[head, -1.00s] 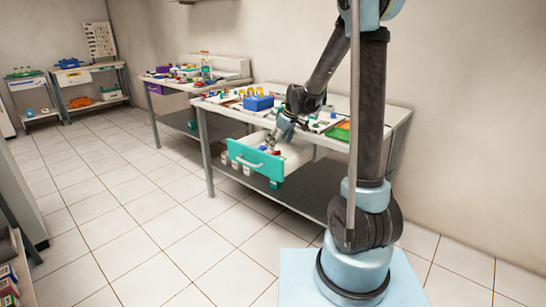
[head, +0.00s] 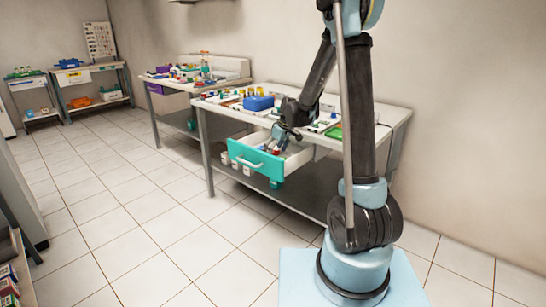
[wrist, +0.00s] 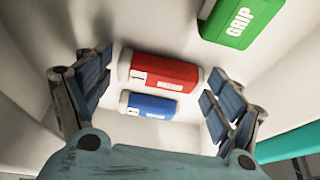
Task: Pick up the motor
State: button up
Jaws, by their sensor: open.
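My gripper (head: 284,137) is inside the open teal-fronted drawer (head: 256,164). In the wrist view its fingers (wrist: 158,86) are spread, with nothing held. A green block marked GRIP (wrist: 240,20) lies at the upper right, outside the fingers. The labels on the red and blue blocks are too blurred to read, so I cannot tell which is the motor.
The drawer hangs under a white workbench (head: 385,112) that carries a blue bin (head: 258,103), a green tray (head: 334,132) and small parts. Drawer walls stand close around the gripper. A second bench stands behind to the left. The tiled floor (head: 130,235) in front is clear.

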jog(key=shift+c, duration=0.2)
jog(key=c, duration=0.8)
